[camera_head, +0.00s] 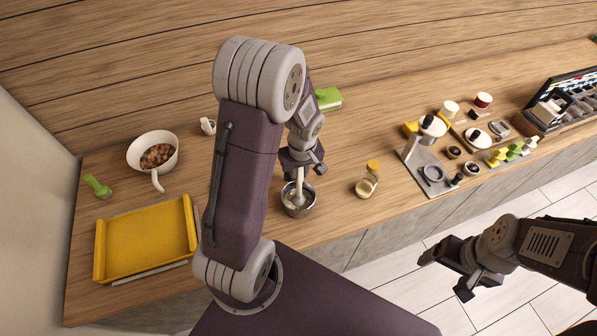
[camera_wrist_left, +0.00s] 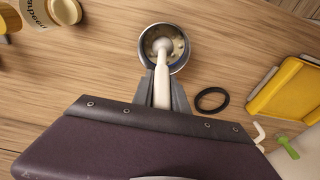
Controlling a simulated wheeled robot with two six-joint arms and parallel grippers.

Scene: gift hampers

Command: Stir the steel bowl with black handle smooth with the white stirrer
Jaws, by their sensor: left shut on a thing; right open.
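The steel bowl (camera_head: 306,210) stands on the wooden counter near its front edge; it also shows in the left wrist view (camera_wrist_left: 143,50), with pale lumpy contents. My left gripper (camera_head: 301,168) is above the bowl, shut on the white stirrer (camera_head: 299,186). In the left wrist view, the stirrer (camera_wrist_left: 162,78) runs from between the fingers into the bowl, its rounded end over or among the contents. A black ring (camera_wrist_left: 198,104) lies beside the bowl; I cannot tell whether it is the handle. My right gripper (camera_head: 447,274) is open and empty, off the counter's front.
A jar with a yellow lid (camera_head: 368,182) stands right of the bowl. A yellow tray (camera_head: 147,243) and a white pot of brown round pieces (camera_head: 136,150) are at the left. A grey stand (camera_head: 427,179) and small containers are at the right. My left arm hides part of the counter.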

